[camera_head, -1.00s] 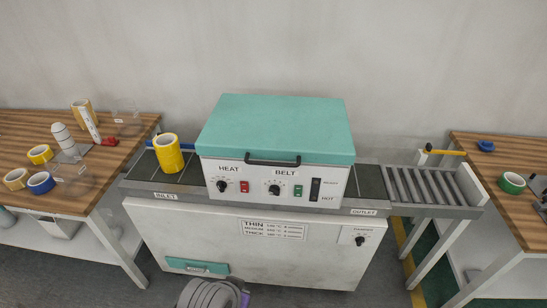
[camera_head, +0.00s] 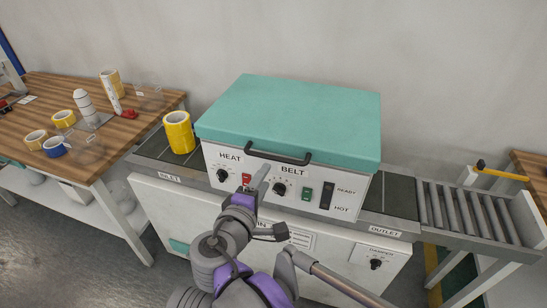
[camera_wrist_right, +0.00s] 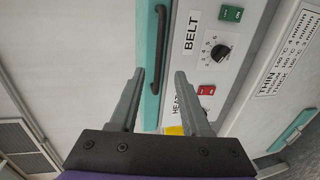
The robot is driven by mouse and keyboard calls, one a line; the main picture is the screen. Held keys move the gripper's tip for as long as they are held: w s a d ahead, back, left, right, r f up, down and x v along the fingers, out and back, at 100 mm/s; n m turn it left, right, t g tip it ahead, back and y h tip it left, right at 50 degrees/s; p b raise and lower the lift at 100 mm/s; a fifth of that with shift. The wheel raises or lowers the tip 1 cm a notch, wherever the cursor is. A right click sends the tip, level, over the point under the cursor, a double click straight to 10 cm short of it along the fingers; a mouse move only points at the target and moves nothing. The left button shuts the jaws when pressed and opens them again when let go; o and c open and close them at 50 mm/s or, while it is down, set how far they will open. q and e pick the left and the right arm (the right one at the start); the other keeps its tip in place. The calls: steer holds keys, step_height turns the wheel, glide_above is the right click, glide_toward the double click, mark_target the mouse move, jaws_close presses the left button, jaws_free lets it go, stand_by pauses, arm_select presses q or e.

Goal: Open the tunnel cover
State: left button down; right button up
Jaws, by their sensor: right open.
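The teal tunnel cover (camera_head: 290,115) sits shut on top of the white machine, with a black bar handle (camera_head: 278,157) along its front edge. In the right wrist view the handle (camera_wrist_right: 157,45) runs up the picture, its lower end between the fingers in the image. My right gripper (camera_head: 256,182) is in front of the control panel, just below the handle's left end. In the right wrist view its two fingers (camera_wrist_right: 160,73) are apart and hold nothing; I cannot tell whether they touch the handle. My left gripper is not in view.
The front panel has HEAT and BELT knobs (camera_head: 279,189) and switches close to my gripper. A yellow tape roll (camera_head: 179,132) stands on the inlet belt. A wooden table (camera_head: 105,150) with tape rolls is at left. The outlet rollers (camera_head: 462,212) are at right.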

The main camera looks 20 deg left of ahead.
mark_target(275, 159)
steer(key=x, duration=1)
steer(key=shift+w+a, duration=0.1)
steer(key=shift+w, duration=0.1)
jaws_close()
stand_by(1.1)
